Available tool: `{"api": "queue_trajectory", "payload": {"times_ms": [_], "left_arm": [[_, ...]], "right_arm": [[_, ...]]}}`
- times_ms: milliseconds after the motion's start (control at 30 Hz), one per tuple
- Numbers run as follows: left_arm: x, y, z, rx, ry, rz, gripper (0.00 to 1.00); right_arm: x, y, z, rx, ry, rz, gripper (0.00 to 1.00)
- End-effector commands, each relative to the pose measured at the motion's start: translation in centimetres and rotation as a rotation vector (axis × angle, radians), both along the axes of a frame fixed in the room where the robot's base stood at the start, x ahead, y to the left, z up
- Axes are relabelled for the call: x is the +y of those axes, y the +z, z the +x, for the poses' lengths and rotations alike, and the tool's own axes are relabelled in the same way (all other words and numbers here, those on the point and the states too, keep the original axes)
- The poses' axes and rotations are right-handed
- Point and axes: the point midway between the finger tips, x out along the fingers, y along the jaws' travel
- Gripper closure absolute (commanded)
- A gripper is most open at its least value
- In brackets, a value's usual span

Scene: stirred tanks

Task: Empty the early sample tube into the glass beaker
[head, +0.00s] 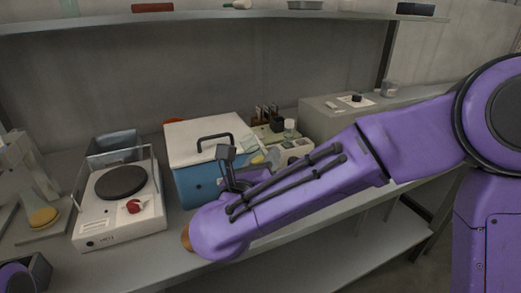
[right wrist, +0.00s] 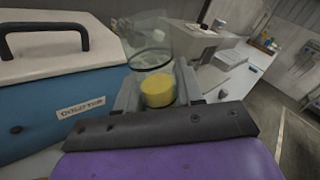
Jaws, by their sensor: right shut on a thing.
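My right gripper (head: 232,165) is in front of the blue box at the middle of the bench. It is shut on a clear vessel (right wrist: 150,42) with a yellow part (right wrist: 157,90) at its near end, between the fingers in the right wrist view. I cannot tell whether this is the early sample tube; no label shows. Several dark-topped tubes (head: 267,111) stand behind the arm, right of the box. I cannot make out the glass beaker with certainty. Part of my left arm (head: 15,279) shows at the bottom left; its jaws are not clear.
A blue box with a white lid (head: 192,135) and black handle stands beside the gripper. A white hotplate (head: 120,226) is left of it. A clear flask with yellow contents (head: 43,217) stands further left. A shelf (head: 220,16) runs above. Grey cabinet (head: 325,113) at right.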

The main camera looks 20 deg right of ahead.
Motion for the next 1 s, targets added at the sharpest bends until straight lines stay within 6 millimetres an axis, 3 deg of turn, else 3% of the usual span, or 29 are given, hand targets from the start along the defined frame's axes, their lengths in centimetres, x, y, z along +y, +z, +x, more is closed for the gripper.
{"api": "queue_trajectory", "payload": {"times_ms": [1000], "left_arm": [[0.0, 6.4, 0.0, 0.000, 0.000, 0.000, 0.46]], "right_arm": [[-1.4, -1.0, -1.2, 0.299, 0.003, -0.356, 0.94]]}}
